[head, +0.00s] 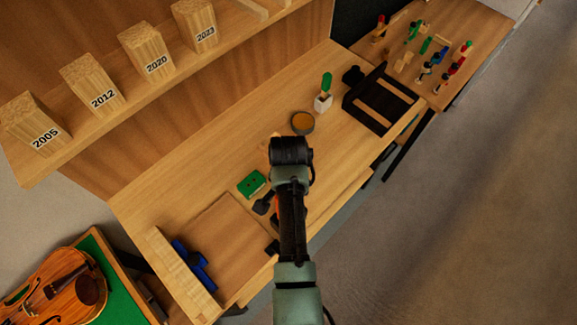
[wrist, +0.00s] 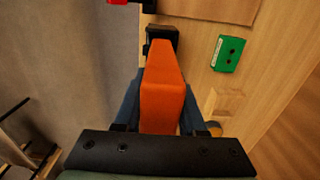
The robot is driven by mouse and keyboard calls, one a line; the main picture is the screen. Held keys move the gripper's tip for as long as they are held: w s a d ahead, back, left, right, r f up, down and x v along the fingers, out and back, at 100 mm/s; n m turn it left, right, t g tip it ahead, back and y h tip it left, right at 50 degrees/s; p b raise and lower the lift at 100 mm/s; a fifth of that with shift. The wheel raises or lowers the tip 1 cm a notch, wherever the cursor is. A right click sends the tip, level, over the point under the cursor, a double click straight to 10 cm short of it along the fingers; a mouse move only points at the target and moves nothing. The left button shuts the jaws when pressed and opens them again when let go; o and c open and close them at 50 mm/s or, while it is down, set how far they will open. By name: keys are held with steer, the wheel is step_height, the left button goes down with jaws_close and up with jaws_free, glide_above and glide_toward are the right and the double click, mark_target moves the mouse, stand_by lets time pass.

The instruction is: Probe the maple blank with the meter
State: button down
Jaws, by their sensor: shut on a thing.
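My gripper (wrist: 160,112) is shut on an orange tapered tool (wrist: 163,90), which seems to be the meter. The tool points away from the wrist, over the bench's front edge. In the head view my arm hides most of the gripper; only a sliver of orange (head: 276,202) shows. Wooden blocks marked 2005 (head: 35,122), 2012 (head: 92,85), 2020 (head: 147,53) and 2023 (head: 196,26) stand on the shelf, well away from the gripper. I cannot tell which of them, if any, is the maple blank.
A green box (head: 251,184) with two dark holes lies on the bench (head: 180,190), near a brown board (head: 226,240) and a blue tool (head: 193,266). A round tin (head: 303,123), a white holder (head: 323,102) and a black case (head: 378,98) stand farther right. A violin (head: 55,290) lies lower left.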

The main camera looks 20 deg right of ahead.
steer(key=shift+f+b, duration=1.45)
steer(key=shift+f, duration=0.9)
steer(key=shift+c, duration=2)
jaws_free()
step_height(320, 180, up, 12)
steer(key=shift+f+b, duration=0.1)
steer(key=shift+b, duration=0.3)
steer(key=shift+r+p, duration=0.6)
steer(key=shift+r, duration=0.1)
